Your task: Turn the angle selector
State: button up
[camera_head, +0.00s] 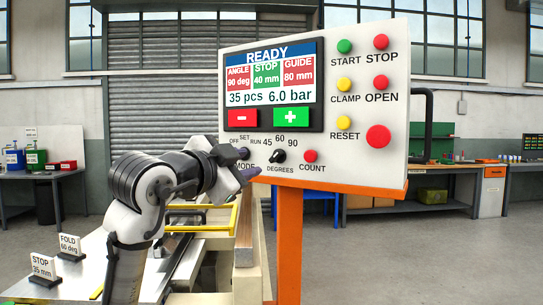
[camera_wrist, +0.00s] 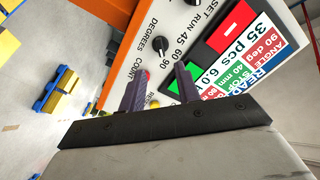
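The angle selector (camera_head: 279,156) is a small black knob above the DEGREES label on the white control panel, with 45, 60 and 90 printed around it. In the wrist view the selector (camera_wrist: 160,45) lies just ahead of the gap between my fingertips. I cannot tell surely which number it points to. My gripper (camera_head: 247,163) is to the left of the selector in the head view, in front of the MODE area. In the wrist view my gripper (camera_wrist: 160,69) shows two dark fingers apart, with nothing between them. The fingers appear clear of the knob.
The panel screen (camera_head: 269,75) reads READY, ANGLE 90 deg on red. A sign (camera_head: 70,246) reads FOLD 60 deg. The red COUNT button (camera_head: 310,156) sits close right of the selector. An orange post (camera_head: 289,245) carries the panel. The MODE knob is largely hidden by my gripper.

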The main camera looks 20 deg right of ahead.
aim_at(274, 158)
jog(key=p+x, duration=0.1)
jog(key=x, duration=0.8)
jog(key=shift+w+d+p, duration=0.2)
jog(key=shift+d+p, duration=0.1)
jog(key=shift+p, duration=0.1)
jog(key=shift+c, duration=0.3)
grip_shut()
